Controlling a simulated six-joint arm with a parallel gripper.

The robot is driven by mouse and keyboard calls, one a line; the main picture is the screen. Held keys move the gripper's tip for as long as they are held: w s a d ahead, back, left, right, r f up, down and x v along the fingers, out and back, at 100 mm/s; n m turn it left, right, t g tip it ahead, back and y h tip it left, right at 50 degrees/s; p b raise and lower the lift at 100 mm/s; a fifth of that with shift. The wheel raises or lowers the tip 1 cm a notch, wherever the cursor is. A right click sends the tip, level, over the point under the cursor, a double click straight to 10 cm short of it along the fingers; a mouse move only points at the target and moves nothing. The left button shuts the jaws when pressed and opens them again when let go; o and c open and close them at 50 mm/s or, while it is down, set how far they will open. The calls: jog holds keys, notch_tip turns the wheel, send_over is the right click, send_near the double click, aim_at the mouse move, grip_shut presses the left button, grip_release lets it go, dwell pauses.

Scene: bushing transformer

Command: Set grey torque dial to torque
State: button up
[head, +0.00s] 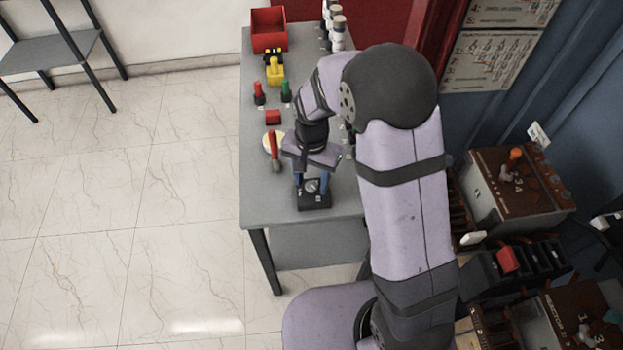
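The grey torque dial (312,186) sits on top of a small black box (314,204) near the front edge of the grey table. Small markings on the box are too small to read. My gripper (311,182) points down over the box, with its blue fingers apart, one to the left and one to the right of the dial. The fingers look open, with a gap around the dial. I cannot tell whether either finger touches it, and my gripper's body hides the box's far side.
On the grey table (262,208), a red-handled tool (274,150) lies by a pale disc left of my gripper. Behind stand a red block (273,117), red and green pegs, a yellow piece (275,72) and a red bin (268,30). Transformer boxes (515,185) stand at right.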

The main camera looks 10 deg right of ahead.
aim_at(310, 183)
jog(key=shift+r+b, duration=0.65)
jog(key=shift+r, duration=3.05)
jog(key=n, duration=0.2)
jog(key=shift+w+a+n, duration=0.1)
jog(key=shift+w+n, duration=0.25)
jog(key=shift+n, duration=0.05)
jog(key=s+f+n, duration=0.2)
jog(key=s+f, duration=0.1)
jog(key=shift+d+n, duration=0.35)
jog(key=shift+n, duration=0.05)
jog(key=shift+s+d+r, duration=0.3)
jog(key=shift+s+d, duration=1.7)
jog(key=shift+s, duration=1.65)
jog(key=shift+s+d+r, duration=0.3)
jog(key=shift+s+d, duration=1.7)
jog(key=shift+s, duration=1.6)
notch_tip(310, 183, down, 31)
jog(key=b, duration=3.1)
jog(key=shift+n, duration=0.3)
